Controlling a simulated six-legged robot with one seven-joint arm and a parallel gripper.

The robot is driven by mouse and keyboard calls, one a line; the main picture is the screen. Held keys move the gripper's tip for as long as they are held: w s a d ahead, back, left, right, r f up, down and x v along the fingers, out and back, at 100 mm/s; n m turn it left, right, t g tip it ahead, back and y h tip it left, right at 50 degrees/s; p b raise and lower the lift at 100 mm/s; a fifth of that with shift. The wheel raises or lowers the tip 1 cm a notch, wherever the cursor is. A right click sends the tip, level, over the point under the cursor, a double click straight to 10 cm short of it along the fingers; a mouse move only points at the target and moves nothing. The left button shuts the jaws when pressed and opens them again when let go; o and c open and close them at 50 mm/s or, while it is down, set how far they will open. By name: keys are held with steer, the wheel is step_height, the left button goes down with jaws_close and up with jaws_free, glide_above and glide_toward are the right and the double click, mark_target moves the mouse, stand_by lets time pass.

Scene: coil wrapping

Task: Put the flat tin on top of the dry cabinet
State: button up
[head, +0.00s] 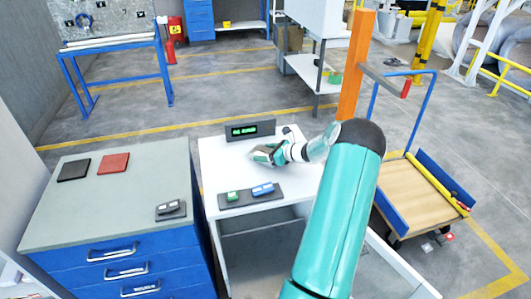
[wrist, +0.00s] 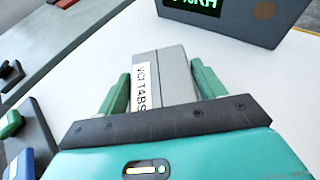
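The flat tin (wrist: 165,72) is a grey box with a white label reading "VCI TABS" in the wrist view. My gripper (wrist: 161,72) has one green finger on each side of the tin, close against it, and looks shut on it. The dry cabinet (head: 229,170) has a white top and a dark humidity display (head: 250,131) with green digits at its back edge. My gripper (head: 264,154) is over this white top, in front of the display. I cannot tell whether the tin touches the surface. In the head view my gripper mostly hides the tin.
A dark tray on the cabinet's front holds a green item (head: 232,197) and a blue item (head: 262,190). A blue drawer cabinet (head: 110,260) stands left, bearing black and red pads (head: 113,163). An orange post (head: 356,70) and a wooden-decked cart (head: 418,195) are at right.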

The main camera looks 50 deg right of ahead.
steer(key=shift+o, duration=1.4)
steer(key=shift+r, duration=0.1)
